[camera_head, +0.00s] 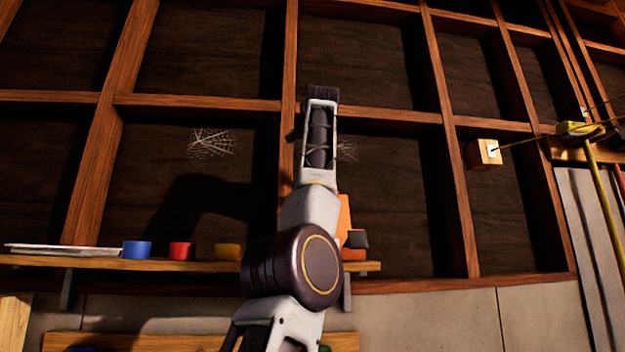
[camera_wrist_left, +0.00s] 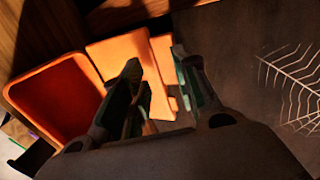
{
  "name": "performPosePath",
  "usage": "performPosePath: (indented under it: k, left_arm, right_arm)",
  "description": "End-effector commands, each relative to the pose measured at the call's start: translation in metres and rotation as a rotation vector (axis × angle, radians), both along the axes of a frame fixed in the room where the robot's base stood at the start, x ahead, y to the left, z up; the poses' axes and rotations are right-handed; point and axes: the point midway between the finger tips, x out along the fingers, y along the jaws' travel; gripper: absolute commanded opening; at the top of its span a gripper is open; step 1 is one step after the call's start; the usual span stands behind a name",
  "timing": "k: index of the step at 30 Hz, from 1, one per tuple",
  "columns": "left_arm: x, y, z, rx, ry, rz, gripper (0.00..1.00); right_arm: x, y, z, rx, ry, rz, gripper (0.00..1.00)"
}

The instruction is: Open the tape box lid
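The orange tape box (camera_head: 354,254) is on the wall shelf in the head view, mostly hidden behind my arm. An orange panel (camera_head: 343,216), which looks like its lid, stands up above it. In the left wrist view a hollow orange tray-like part (camera_wrist_left: 62,95) is at the left, with flat orange panels (camera_wrist_left: 112,60) beside it. My left gripper (camera_wrist_left: 158,70) has its two fingers spread, with orange panel showing between and beyond them. Whether a finger touches the panel I cannot tell. The head view does not show the fingers clearly. My right gripper is in neither view.
Wooden wall framing stands behind, with cobwebs (camera_head: 211,143).

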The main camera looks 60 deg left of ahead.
Motion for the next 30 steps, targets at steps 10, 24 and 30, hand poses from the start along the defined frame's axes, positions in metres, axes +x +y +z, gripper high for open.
performPosePath:
  k: [10, 24, 30]
  left_arm:
    - [-0.001, -0.002, 0.002, 0.001, -0.001, -0.001, 0.3]
    - [-0.002, -0.008, 0.007, 0.0, 0.001, -0.001, 0.3]
    - [-0.003, -0.013, 0.009, 0.008, 0.0, -0.002, 0.3]
  right_arm:
    - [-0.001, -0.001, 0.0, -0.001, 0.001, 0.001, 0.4]
    - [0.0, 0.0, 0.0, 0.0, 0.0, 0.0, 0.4]
    - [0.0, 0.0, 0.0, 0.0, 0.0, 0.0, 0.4]
